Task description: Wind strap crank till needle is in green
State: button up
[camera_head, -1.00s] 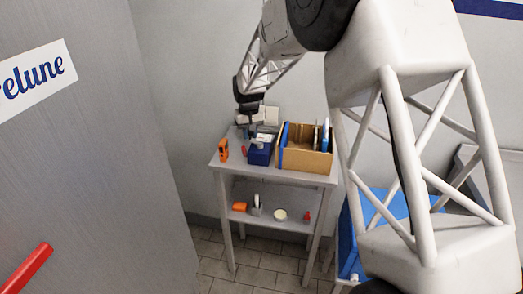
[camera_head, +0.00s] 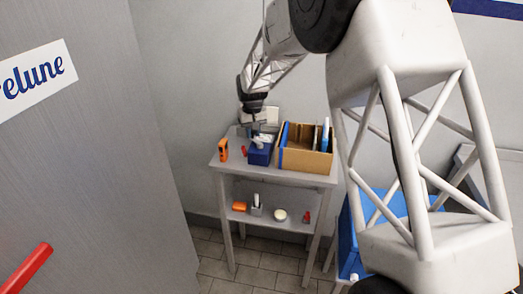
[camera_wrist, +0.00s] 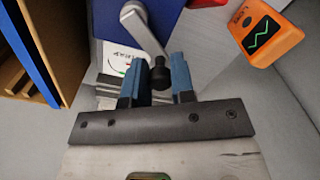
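The blue strap box (camera_head: 260,154) stands on the top shelf of a grey stand, and shows at the top of the wrist view (camera_wrist: 180,22). Its grey crank arm (camera_wrist: 143,30) ends in a black knob (camera_wrist: 160,73). My gripper (camera_wrist: 160,80) has its two blue fingers on either side of the knob; whether they touch it is unclear. In the head view my gripper (camera_head: 251,121) is over the box. A white gauge face (camera_wrist: 117,58) with red and green marks shows partly beside the crank; its needle cannot be read.
An orange meter (camera_head: 223,150) stands left of the box and shows in the wrist view (camera_wrist: 262,32). An open cardboard box (camera_head: 306,159) with blue items stands close on the right. The lower shelf (camera_head: 268,221) holds small objects. A grey door (camera_head: 90,170) fills the left.

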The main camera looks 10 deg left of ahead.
jog(key=shift+w+d, duration=0.1)
jog(key=shift+w+d, duration=0.4)
jog(key=shift+d, duration=0.05)
dwell(0.4)
jog(key=shift+d, duration=0.15)
jog(key=shift+w+d, duration=0.25)
jog(key=shift+d, duration=0.45)
jog(key=shift+d, duration=0.3)
